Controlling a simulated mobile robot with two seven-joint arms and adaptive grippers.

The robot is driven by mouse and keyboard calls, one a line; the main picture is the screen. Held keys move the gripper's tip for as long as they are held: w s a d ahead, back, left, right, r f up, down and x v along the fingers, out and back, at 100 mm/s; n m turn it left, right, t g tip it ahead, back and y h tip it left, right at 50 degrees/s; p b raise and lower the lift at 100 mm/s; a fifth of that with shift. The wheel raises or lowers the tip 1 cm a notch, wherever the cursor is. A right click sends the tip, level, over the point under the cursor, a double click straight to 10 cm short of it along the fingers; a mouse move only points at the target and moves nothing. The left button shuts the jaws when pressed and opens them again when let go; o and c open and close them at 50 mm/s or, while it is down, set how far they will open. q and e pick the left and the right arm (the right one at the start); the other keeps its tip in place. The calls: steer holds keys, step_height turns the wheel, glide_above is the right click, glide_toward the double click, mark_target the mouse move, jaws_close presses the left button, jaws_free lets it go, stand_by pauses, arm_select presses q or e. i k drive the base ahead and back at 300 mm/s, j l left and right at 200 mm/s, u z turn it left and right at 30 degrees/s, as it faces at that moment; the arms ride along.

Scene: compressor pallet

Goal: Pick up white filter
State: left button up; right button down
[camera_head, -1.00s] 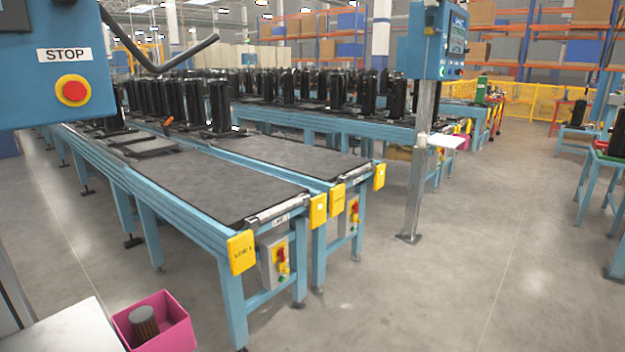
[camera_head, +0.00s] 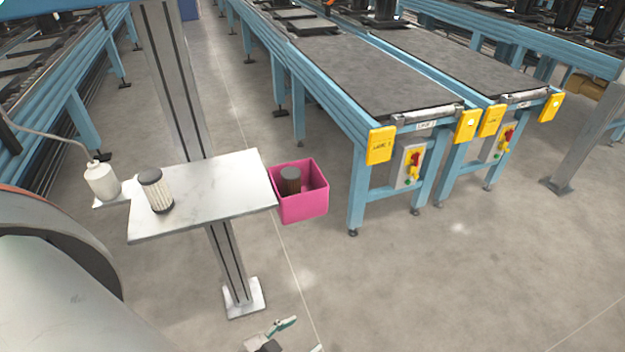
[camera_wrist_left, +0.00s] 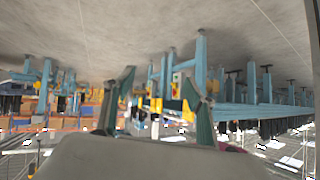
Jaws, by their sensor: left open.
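The white filter (camera_head: 161,197), pleated with a dark cap, stands on the left part of a pale metal shelf (camera_head: 225,190) in the head view. My left gripper (camera_head: 296,337) shows at the bottom edge of the head view, partly cut off, well below and to the right of the filter. In the left wrist view, its two green fingers (camera_wrist_left: 160,100) are spread apart with nothing between them. The wrist view is upside down and does not show the white filter clearly. My right gripper is not in view.
A pink bin (camera_head: 302,207) holding a brownish filter (camera_head: 290,181) is attached at the shelf's right side. A white bottle (camera_head: 102,181) with a hose is left of the filter. A post (camera_head: 178,80) rises behind the shelf. Conveyors (camera_head: 375,75) stand behind right.

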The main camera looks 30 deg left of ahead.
mark_target(154, 184)
steer(key=u, duration=1.9)
steer(key=j+z, duration=0.15)
